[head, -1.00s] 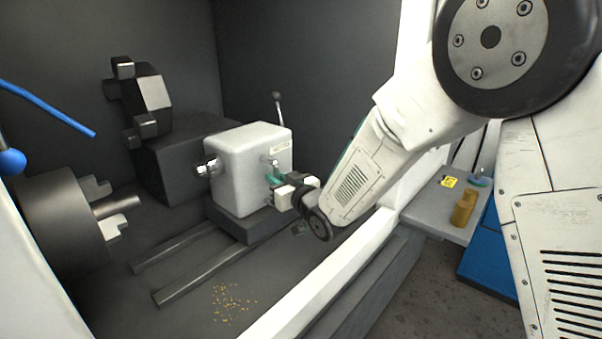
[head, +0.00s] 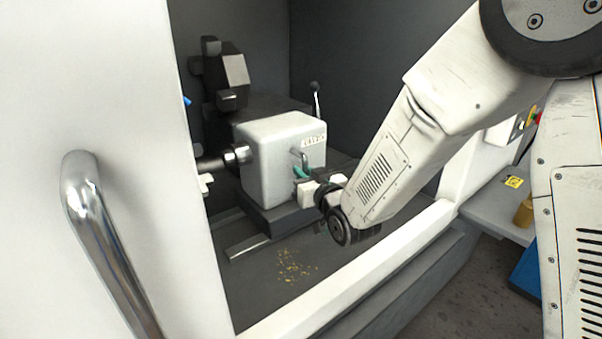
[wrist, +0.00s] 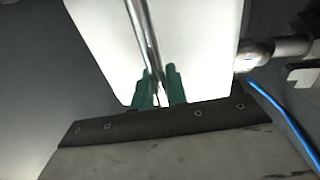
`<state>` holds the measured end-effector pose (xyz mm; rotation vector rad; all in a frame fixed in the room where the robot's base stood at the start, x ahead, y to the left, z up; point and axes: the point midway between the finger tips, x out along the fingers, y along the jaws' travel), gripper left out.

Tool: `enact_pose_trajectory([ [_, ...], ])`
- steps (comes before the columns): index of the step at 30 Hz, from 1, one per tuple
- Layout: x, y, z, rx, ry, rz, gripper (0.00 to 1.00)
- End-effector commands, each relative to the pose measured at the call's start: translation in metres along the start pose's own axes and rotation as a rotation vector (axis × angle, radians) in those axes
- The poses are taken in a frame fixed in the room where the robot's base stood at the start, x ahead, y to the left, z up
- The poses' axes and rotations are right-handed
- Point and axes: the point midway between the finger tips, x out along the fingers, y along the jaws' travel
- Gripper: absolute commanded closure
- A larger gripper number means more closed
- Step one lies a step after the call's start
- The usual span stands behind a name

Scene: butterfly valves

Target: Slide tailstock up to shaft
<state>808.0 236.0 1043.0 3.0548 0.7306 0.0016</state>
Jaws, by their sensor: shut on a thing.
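The tailstock (head: 278,160) is a white block on a dark base over metal rails (head: 247,248); its white face fills the upper wrist view (wrist: 195,45). Its metal tip (head: 240,154) points left at the grey shaft (head: 211,163). In the wrist view the shaft (wrist: 292,46) and tip (wrist: 254,54) look end to end; I cannot tell whether they touch. My gripper (head: 303,177) is at the front face, its green fingers (wrist: 160,88) shut on the metal handle (wrist: 142,30). The chuck is mostly hidden behind the white door.
The white door (head: 110,60) with its metal handle (head: 100,235) fills the left. A white sill (head: 350,270) runs along the front. Yellow chips (head: 291,266) lie on the machine floor. A blue hose (wrist: 285,120) passes at right in the wrist view. A grey side shelf (head: 492,212) is at right.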

Motion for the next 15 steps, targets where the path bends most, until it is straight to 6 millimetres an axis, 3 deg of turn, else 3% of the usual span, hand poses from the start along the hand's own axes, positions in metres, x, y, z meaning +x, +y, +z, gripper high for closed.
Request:
enact_pose_trajectory([
  [2,-0.0021,-0.0004,0.0018,0.001,-0.004,0.0,1.0],
  [3,-0.002,-0.0011,0.002,0.001,-0.004,0.0,0.8],
  [5,-0.0019,-0.0013,0.002,0.001,-0.005,-0.001,0.67],
  [15,-0.005,-0.0017,0.0013,0.001,-0.004,-0.002,0.67],
])
